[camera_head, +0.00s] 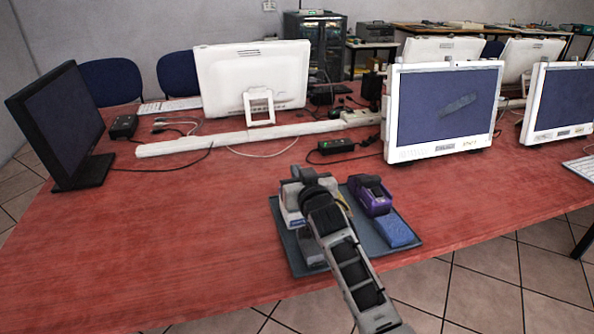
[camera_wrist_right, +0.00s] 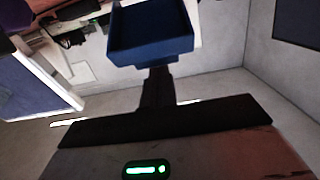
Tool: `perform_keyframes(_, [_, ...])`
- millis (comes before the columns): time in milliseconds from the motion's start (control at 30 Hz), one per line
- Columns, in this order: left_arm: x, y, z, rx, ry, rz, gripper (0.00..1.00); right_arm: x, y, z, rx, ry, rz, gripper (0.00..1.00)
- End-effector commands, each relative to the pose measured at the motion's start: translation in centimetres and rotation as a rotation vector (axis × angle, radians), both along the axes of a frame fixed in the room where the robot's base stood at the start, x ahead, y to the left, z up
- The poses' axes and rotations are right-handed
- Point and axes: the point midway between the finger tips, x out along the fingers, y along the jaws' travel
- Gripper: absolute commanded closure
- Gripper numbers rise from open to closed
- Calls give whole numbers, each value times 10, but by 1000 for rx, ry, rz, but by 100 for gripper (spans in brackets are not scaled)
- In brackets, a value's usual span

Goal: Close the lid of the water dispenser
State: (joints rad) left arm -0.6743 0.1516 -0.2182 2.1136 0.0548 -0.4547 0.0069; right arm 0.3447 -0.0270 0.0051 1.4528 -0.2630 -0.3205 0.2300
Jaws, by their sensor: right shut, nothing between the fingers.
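A dark tray (camera_head: 411,238) lies near the front edge of the red table (camera_head: 150,245). A purple device with a dark top (camera_head: 372,193) stands on its right part. A white item with some blue on it (camera_head: 292,217) stands on its left part, largely hidden by my right arm. I cannot tell which of these is the water dispenser, or how its lid stands. My right gripper (camera_head: 300,178) is shut and empty, over the white item; whether it touches cannot be told. My left gripper is not in view.
A blue block (camera_head: 398,232) lies at the tray's front right. Behind the tray are a black adapter (camera_head: 335,146), a long white cable duct (camera_head: 235,138) and several monitors, one facing me (camera_head: 446,108). A black monitor (camera_head: 62,125) stands at left. The table's left middle is clear.

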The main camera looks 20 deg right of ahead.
Motion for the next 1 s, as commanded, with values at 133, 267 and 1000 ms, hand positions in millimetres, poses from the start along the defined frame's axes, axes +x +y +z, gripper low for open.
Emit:
perform_keyframes(133, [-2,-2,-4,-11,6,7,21,-6,0,-4,0,1,0,100])
perform_keyframes(267, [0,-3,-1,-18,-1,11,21,-9,1,-5,-1,1,0,100])
perform_keyframes(1000, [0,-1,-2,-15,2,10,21,-16,1,-6,0,5,0,100])
